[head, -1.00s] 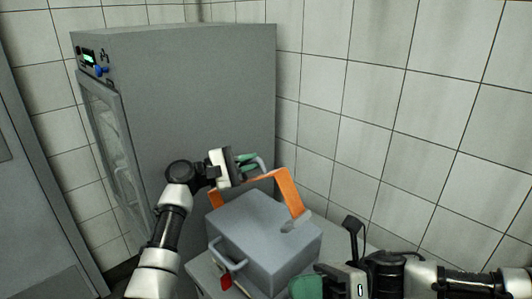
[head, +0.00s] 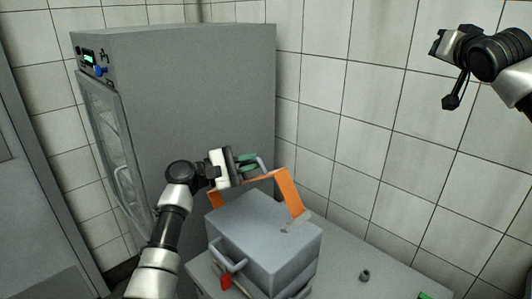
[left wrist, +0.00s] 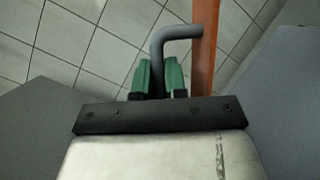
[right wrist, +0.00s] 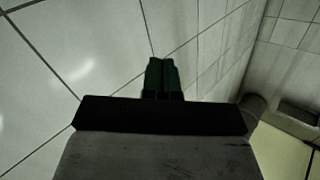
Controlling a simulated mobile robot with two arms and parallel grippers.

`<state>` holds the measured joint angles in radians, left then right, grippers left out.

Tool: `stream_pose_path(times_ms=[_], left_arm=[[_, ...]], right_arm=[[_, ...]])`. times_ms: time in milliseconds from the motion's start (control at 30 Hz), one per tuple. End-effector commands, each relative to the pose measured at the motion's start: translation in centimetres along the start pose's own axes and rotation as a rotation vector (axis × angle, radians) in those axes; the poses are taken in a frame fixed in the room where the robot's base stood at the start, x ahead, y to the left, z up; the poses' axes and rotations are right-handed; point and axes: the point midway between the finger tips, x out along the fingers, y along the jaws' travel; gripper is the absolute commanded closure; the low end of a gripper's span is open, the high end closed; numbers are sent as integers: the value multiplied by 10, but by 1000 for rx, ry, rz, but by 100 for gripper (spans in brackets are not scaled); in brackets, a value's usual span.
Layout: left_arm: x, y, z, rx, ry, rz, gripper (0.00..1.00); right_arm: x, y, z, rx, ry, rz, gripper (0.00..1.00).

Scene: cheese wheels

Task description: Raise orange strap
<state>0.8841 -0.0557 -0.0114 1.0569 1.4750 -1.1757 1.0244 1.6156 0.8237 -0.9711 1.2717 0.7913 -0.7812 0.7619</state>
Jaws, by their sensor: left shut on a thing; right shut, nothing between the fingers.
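The orange strap (head: 289,193) stands up as an arch over the lid of a grey box (head: 262,245). A bent grey handle (head: 263,166) is at the strap's top. My left gripper (head: 248,161) is above the box with its green fingers shut on this handle. The left wrist view shows the bent handle (left wrist: 178,33) between the fingers and the strap (left wrist: 204,50) just right of them. My right gripper (head: 437,42) is high at the upper right, away from the box. Its green fingers (right wrist: 161,75) are shut and empty in the right wrist view.
The box stands on a grey table (head: 390,265) and has a front handle (head: 225,258). A red piece (head: 226,282) is near its front. A small dark cylinder (head: 365,275) sits on the table. A tall grey cabinet (head: 190,110) stands behind left. The table's right side is mostly clear.

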Motion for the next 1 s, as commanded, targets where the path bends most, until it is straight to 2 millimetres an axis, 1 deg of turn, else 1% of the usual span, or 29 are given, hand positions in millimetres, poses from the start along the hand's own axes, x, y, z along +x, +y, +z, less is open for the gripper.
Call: stream_pose_path(times_ms=[33, 67, 100, 167, 200, 233, 267, 300, 333, 400, 500, 600, 700, 833, 933, 1000], left_arm=[[0, 0, 0, -2, 1, 0, 100], [0, 0, 0, -2, 1, 0, 100], [0, 0, 0, -2, 1, 0, 100], [0, 0, 0, -2, 0, 0, 100], [1, 0, 0, -2, 0, 1, 100], [1, 0, 0, -2, 0, 1, 100], [1, 0, 0, -1, 0, 1, 100], [1, 0, 0, -1, 0, 0, 100], [0, 0, 0, -1, 0, 0, 100], [0, 0, 0, -1, 0, 0, 100], [0, 0, 0, -1, 1, 0, 100], [0, 0, 0, -1, 1, -1, 100], [0, 0, 0, -1, 1, -1, 100], [0, -1, 0, -2, 1, -1, 100], [0, -1, 0, -2, 1, -1, 100], [0, -1, 0, -2, 1, -1, 100]], right_arm=[[4, -9, 3, 153, -71, 23, 100], [7, -19, 12, 231, -127, 36, 100], [12, -39, 27, 313, -210, 49, 100], [18, -74, 55, 398, -340, 66, 100], [18, -97, 74, 440, -426, 81, 100], [17, -115, 87, 471, -491, 95, 100], [15, -132, 101, 499, -557, 109, 100], [10, -156, 119, 528, -645, 133, 100], [6, -172, 132, 547, -710, 150, 100], [-8, -208, 160, 574, -852, 199, 100], [-32, -250, 191, 584, -1022, 269, 100], [-52, -277, 212, 574, -1141, 329, 100], [-66, -292, 223, 560, -1212, 371, 100], [-72, -299, 234, 551, -1248, 395, 100], [-70, -299, 246, 549, -1251, 399, 100], [-66, -299, 258, 549, -1251, 398, 100]])
